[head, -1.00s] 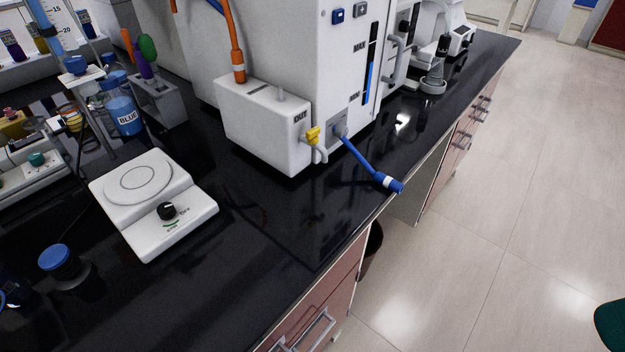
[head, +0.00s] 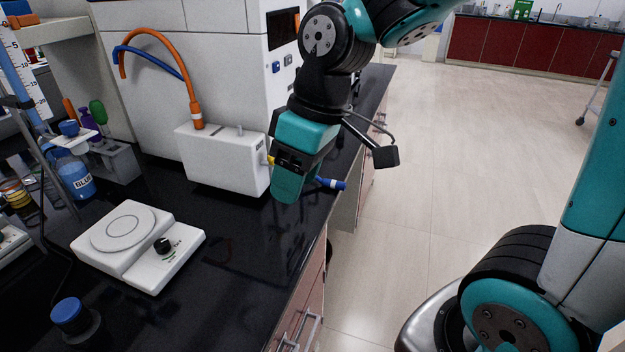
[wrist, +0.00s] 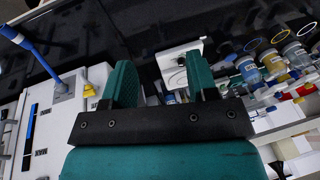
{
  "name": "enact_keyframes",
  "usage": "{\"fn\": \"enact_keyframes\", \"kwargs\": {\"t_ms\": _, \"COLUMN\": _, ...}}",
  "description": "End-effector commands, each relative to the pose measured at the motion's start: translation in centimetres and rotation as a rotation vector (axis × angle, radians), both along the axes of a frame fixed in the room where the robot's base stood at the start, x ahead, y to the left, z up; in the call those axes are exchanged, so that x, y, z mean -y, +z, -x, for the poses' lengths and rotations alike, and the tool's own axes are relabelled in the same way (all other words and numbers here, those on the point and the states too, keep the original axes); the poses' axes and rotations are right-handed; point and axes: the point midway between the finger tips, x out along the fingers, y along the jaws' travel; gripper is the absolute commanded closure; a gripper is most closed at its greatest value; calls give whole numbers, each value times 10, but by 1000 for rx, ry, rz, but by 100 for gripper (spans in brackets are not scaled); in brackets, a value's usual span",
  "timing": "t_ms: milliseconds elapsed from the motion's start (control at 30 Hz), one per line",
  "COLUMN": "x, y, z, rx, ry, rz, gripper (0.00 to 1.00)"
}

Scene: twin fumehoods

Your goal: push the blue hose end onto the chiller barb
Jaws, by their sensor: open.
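The blue hose end (head: 332,184) sticks out past my gripper's right side, near the bench edge; in the wrist view its end (wrist: 12,35) is at the upper left, outside the fingers. The hose runs from the front of the chiller (head: 250,60).
A white stirrer plate (head: 140,240) sits on the black bench to the left. A blue-capped bottle (head: 75,320) stands at the front left. A blue-labelled bottle (head: 75,177) and a tube rack stand behind. The bench between stirrer and edge is bare.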

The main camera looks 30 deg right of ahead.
Motion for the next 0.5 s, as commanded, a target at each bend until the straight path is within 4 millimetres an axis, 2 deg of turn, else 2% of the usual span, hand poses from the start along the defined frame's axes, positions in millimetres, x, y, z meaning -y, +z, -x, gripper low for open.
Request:
{"fn": "enact_keyframes", "kwargs": {"t_ms": 33, "x": 25, "y": 14, "z": -35, "rx": 6, "ry": -18, "rz": 28, "gripper": 47}}
{"fn": "enact_keyframes", "kwargs": {"t_ms": 100, "x": 63, "y": 15, "z": -76, "rx": 22, "ry": -16, "rz": 72, "gripper": 47}}
{"fn": "enact_keyframes", "kwargs": {"t_ms": 200, "x": 119, "y": 9, "z": -120, "rx": 34, "ry": -8, "rz": 130, "gripper": 47}}
{"fn": "enact_keyframes", "kwargs": {"t_ms": 333, "x": 180, "y": -4, "z": -151, "rx": 33, "ry": 7, "rz": 185, "gripper": 47}}
{"fn": "enact_keyframes", "kwargs": {"t_ms": 400, "x": 200, "y": -10, "z": -159, "rx": 31, "ry": 15, "rz": 202, "gripper": 47}}
{"fn": "enact_keyframes", "kwargs": {"t_ms": 500, "x": 213, "y": -20, "z": -164, "rx": 28, "ry": 23, "rz": 214, "gripper": 47}}
